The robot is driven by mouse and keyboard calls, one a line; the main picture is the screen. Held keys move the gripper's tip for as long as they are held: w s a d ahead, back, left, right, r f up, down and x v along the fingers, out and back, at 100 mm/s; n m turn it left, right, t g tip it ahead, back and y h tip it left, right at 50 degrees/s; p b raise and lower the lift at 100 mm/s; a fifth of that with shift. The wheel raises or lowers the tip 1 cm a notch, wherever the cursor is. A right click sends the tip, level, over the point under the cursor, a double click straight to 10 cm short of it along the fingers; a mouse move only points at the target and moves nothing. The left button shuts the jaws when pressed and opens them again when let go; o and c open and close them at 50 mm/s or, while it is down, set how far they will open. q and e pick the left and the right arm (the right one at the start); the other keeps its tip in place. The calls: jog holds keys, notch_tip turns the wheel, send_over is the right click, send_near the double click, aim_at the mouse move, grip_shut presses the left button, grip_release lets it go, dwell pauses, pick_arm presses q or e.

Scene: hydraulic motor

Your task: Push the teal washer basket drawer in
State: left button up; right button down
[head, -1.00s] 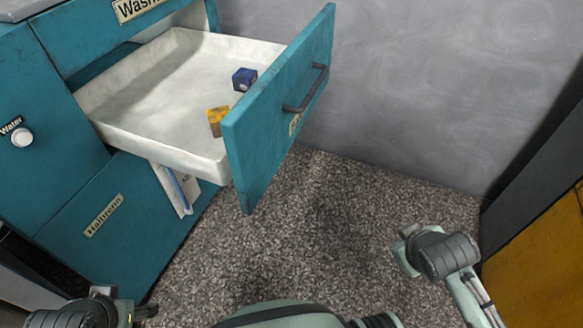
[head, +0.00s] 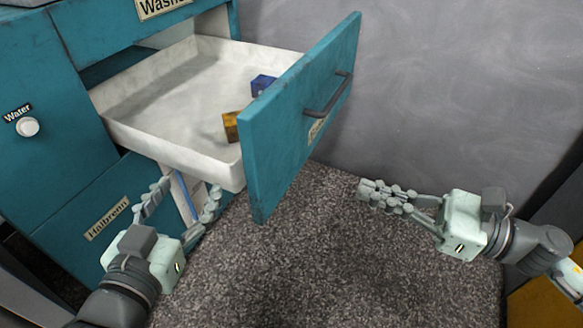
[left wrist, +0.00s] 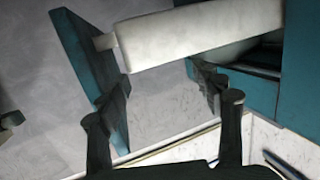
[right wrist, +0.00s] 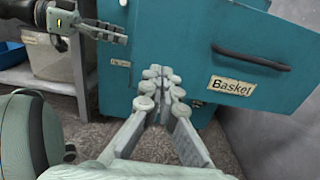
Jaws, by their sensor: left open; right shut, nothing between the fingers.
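The teal basket drawer (head: 285,130) stands pulled out from the teal washer (head: 60,150). Its white tray (head: 170,150) holds a blue cube (head: 262,85) and a yellow cube (head: 231,126). Its front carries a dark handle (head: 330,97) and, in the right wrist view, a "Basket" label (right wrist: 231,86). My left gripper (head: 183,192) is open and empty, below and in front of the tray's near side. In the left wrist view its fingers (left wrist: 165,112) show below the white tray side. My right gripper (head: 372,193) is shut and empty, to the right of the drawer front and apart from it.
A grey wall (head: 440,90) stands behind the drawer. The speckled floor (head: 310,260) is clear between my arms. A white knob (head: 27,127) labelled Water is on the washer's side panel. In the right wrist view a blue bin (right wrist: 12,53) is at the left.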

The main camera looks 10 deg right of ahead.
jog(key=p, duration=0.1)
send_near(274, 160)
jog(key=p+x, duration=0.2)
jog(key=x, duration=0.4)
jog(key=shift+w+a, duration=0.2)
pick_arm(q)
jog(key=s+a+f+n+g+y, duration=0.1)
jog(key=s+a+f+g+y, duration=0.3)
jog(key=a+f, duration=0.6)
jog(key=shift+s+f+g, duration=0.85)
jog(key=shift+s+g, duration=0.35)
jog(key=shift+g, duration=0.4)
pick_arm(e)
jog(key=shift+w+a, duration=0.1)
